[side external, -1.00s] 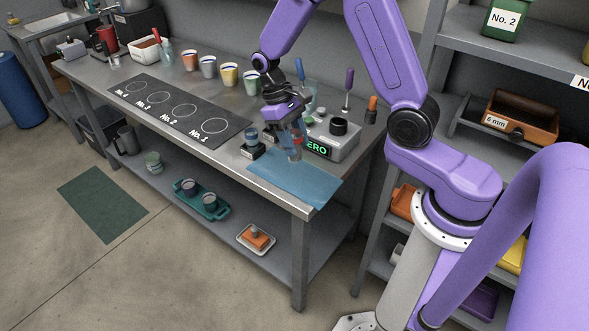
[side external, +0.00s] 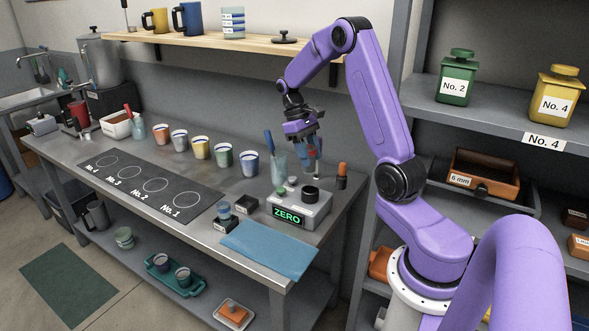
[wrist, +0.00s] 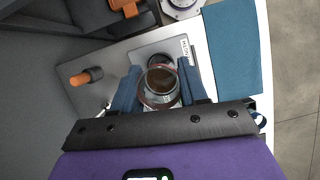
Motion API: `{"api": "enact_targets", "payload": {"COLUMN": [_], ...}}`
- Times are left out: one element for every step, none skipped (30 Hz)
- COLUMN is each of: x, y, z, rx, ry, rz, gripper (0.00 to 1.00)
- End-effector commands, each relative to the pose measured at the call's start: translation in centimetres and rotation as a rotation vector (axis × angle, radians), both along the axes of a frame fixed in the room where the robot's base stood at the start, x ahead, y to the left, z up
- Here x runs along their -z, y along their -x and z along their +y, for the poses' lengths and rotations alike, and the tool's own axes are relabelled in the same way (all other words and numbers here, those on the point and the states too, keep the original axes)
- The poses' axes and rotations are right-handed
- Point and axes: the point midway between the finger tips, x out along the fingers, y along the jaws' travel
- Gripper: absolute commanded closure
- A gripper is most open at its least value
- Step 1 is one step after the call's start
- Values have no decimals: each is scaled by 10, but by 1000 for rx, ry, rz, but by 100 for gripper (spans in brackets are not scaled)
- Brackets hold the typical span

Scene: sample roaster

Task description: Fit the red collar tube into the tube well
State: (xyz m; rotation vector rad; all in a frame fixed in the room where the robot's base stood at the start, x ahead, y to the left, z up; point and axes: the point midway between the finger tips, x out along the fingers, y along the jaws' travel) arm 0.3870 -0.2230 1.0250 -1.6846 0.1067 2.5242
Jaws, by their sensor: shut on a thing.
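The red collar tube (wrist: 160,82) is clear with dark brown contents and a reddish ring. In the wrist view it stands between the two blue fingers of my gripper (wrist: 158,92), which is shut on it. In the side view my gripper (side external: 313,152) points down above the grey meter (side external: 290,212) with the green ZERO display. The tube is hard to make out there. A black round fitting (side external: 310,193) on the meter's top lies below the gripper; I cannot tell whether it is the tube well. In the wrist view the tube hides part of the meter's top.
A blue mat (side external: 268,248) lies bare at the bench's front corner. A glass with a blue-handled tool (side external: 278,160) and an orange-handled tool (side external: 342,172) stand close to the meter. Several cups (side external: 202,148) line the back. A small dark stand (side external: 224,218) is left of the meter.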

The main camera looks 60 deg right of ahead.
Motion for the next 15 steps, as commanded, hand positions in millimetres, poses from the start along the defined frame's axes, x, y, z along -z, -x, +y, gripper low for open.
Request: {"api": "enact_targets", "payload": {"x": [-1, -2, -2, -2, -2, -2, -2, -2, -2, -2, -2, -2, -2, -2, -2], "y": [1, 1, 2, 2, 2, 2, 2, 2, 2, 2, 2, 2, 2, 2, 2], "z": [-5, -6, -7, -8, -8, -8, -8, -8, -8, -8, -8, -7, -7, -7, -7], "rx": [4, 4, 5, 5, 5, 5, 5, 5, 5, 5, 5, 5, 5, 5, 6], "ry": [2, 2, 2, 2, 2, 2, 2, 2, 2, 2, 2, 2, 1, 1, 1], "rz": [-1, -1, 0, 0, 0, 1, 1, 1, 1, 1, 1, 1, 1, 1, 0], "gripper": [93, 93, 93, 93, 93, 93, 93, 93, 93, 93, 93, 93, 93, 93, 93]}}
